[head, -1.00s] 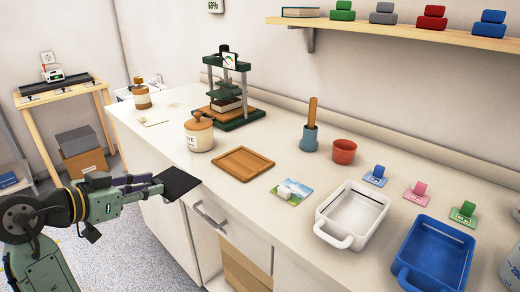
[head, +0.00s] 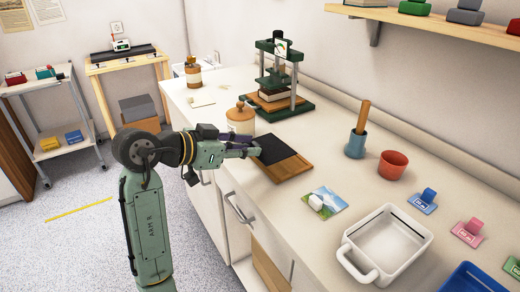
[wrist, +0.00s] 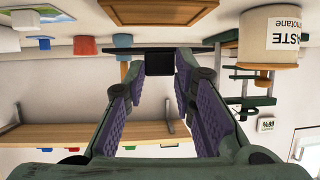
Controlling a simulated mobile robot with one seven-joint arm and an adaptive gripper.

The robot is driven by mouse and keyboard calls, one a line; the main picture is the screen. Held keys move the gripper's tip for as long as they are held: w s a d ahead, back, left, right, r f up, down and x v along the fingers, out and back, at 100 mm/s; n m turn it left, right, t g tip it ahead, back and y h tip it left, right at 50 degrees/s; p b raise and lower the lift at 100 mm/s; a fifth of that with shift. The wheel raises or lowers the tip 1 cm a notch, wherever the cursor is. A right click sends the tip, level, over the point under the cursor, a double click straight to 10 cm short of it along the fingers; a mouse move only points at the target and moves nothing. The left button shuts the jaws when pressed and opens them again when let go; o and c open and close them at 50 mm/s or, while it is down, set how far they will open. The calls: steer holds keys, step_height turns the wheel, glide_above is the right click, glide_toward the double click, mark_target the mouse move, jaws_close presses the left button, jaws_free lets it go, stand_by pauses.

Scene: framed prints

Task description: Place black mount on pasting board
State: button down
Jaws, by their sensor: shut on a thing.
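The black mount (head: 277,149), a thin flat dark sheet, is held by my gripper (head: 254,149) at its left edge. In the head view it overlaps the upper left part of the brown wooden pasting board (head: 291,168), whose lower right strip shows bare. The wrist view is upside down. There the mount (wrist: 160,63) sits between the purple-padded fingers of my gripper (wrist: 160,75). The board (wrist: 150,14) shows apart from the mount's edge, so the mount appears to be held above it.
A paste jar (head: 240,118) stands close behind my gripper. A green press (head: 279,85) stands farther back. A small picture with a white block (head: 324,203), a white tray (head: 386,245), a red pot (head: 392,165) and a blue holder (head: 357,143) stand to the right.

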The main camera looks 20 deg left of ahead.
mark_target(259, 171)
steer(key=shift+w+d+f, duration=0.1)
steer(key=shift+w+d, duration=0.3)
steer(key=shift+w, duration=0.2)
steer(key=shift+w+d, duration=0.4)
steer(key=shift+w, duration=0.2)
steer(key=f, duration=0.1)
steer(key=f+p, duration=0.1)
steer(key=w, duration=0.1)
steer(key=shift+d+f+p, duration=0.25)
steer(key=shift+f+p, duration=0.05)
steer(key=shift+f, duration=0.55)
steer(key=shift+f, duration=0.1)
steer(key=shift+f+b, duration=0.55)
steer(key=c, duration=1.3)
jaws_free()
steer(key=shift+r, duration=0.15)
